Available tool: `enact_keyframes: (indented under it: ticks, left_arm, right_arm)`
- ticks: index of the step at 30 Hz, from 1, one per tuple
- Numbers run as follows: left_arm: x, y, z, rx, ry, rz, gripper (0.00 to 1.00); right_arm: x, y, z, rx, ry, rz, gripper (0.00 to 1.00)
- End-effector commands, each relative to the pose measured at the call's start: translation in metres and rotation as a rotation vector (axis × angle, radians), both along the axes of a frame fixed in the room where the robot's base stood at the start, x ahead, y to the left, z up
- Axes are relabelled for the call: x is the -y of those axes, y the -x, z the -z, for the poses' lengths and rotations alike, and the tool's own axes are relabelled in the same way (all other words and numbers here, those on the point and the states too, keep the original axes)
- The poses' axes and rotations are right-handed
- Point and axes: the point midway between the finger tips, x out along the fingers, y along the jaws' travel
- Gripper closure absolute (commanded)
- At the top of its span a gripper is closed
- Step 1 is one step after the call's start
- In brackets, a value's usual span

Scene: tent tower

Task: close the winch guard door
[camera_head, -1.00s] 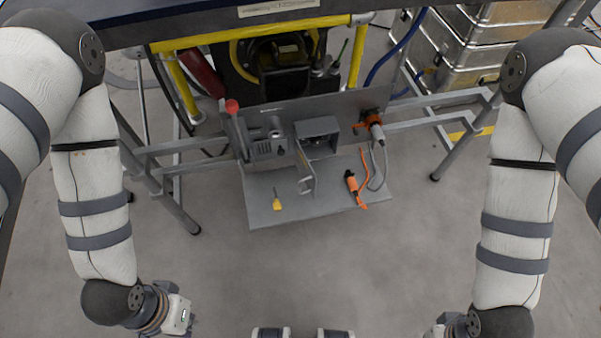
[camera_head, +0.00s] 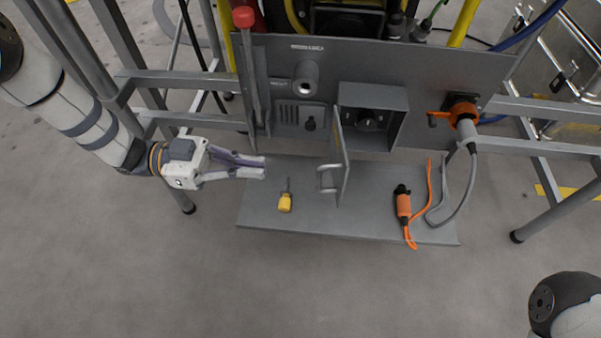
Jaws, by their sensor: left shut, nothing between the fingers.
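The winch guard door (camera_head: 342,165) is a thin grey panel with a pale handle (camera_head: 325,179). It stands open, swung out from the left edge of the grey guard box (camera_head: 374,112) on the panel. The box's inside and a dark round part show through its open front. My left gripper (camera_head: 264,168) is shut and empty, to the left of the door and apart from it, over the left part of the shelf. My right gripper is out of view; only part of my right arm shows at the lower right.
The grey shelf (camera_head: 262,222) carries a yellow-handled screwdriver (camera_head: 285,202) and an orange-black tool (camera_head: 404,205) with an orange cord. A red-topped lever (camera_head: 244,18) stands left. A grey cable hangs from an orange connector (camera_head: 460,112) right. The floor in front is clear.

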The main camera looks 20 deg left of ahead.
Motion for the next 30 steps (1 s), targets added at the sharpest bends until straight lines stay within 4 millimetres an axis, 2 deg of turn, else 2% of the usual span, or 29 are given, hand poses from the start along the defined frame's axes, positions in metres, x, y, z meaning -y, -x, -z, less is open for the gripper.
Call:
enact_keyframes:
  ticks: [6, 12, 30]
  left_arm:
    - [0.046, -0.012, 0.003, -0.003, 0.002, 0.002, 1.0]
    - [0.072, -0.02, 0.003, 0.0, -0.001, -0.001, 1.0]
    - [0.085, -0.022, 0.002, -0.002, -0.003, -0.006, 1.0]
  right_arm:
    - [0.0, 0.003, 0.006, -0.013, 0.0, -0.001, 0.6]
    - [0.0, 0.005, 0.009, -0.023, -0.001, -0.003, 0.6]
    - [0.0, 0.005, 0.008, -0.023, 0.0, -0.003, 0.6]
